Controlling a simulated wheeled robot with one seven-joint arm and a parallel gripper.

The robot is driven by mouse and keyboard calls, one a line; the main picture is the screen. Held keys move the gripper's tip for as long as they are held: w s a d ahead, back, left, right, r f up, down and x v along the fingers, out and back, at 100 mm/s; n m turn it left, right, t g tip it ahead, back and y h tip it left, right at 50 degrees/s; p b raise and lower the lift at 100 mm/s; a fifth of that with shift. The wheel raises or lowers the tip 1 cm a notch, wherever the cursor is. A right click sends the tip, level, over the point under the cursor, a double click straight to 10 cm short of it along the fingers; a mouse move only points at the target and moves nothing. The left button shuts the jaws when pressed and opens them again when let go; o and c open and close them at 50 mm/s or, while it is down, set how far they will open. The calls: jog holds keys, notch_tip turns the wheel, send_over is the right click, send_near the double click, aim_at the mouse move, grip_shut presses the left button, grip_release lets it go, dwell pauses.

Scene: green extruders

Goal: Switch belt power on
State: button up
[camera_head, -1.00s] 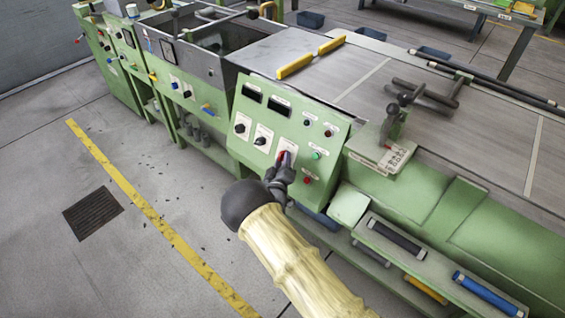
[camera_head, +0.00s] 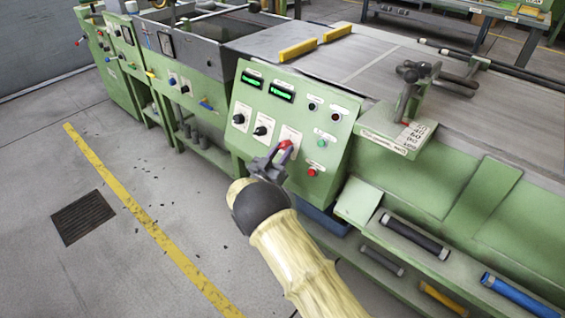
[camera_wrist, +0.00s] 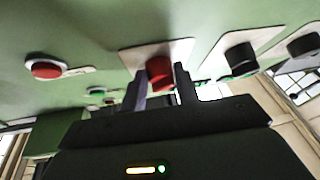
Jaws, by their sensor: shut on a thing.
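A red rotary switch (camera_head: 286,145) sits on a white plate on the sloped green control panel (camera_head: 313,155). My gripper (camera_head: 280,150) is at this switch, with its fingers on either side of the red knob. In the wrist view the red knob (camera_wrist: 160,72) is between the two fingertips (camera_wrist: 160,80), and the gripper is shut on it. Two small displays (camera_head: 282,91) at the panel top are lit green. The exact angle of the knob is partly hidden by the fingers.
Two black knobs (camera_head: 261,131) are left of the red switch. A green button (camera_head: 321,143) and a red button (camera_head: 312,172) are to its right. A lever fixture (camera_head: 408,95) stands right of the panel. Open floor (camera_head: 130,240) lies to the left.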

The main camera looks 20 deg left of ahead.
jog(key=shift+a+f+m+g+h+b, duration=0.15)
jog(key=shift+m+g+h+b, duration=0.1)
jog(key=shift+m+h+b, duration=0.7)
jog(key=shift+a+f+m+g+h+b, duration=0.1)
jog(key=shift+m+g+h+b, duration=0.3)
jog(key=shift+m, duration=0.95)
jog(key=o, duration=0.9)
jog(key=shift+r+h, duration=0.15)
jog(key=shift+h, duration=0.1)
jog(key=shift+o, duration=0.2)
jog(key=p+v, duration=0.2)
jog(key=v, duration=1.5)
jog(key=shift+f, duration=0.25)
jog(key=shift+s, duration=0.15)
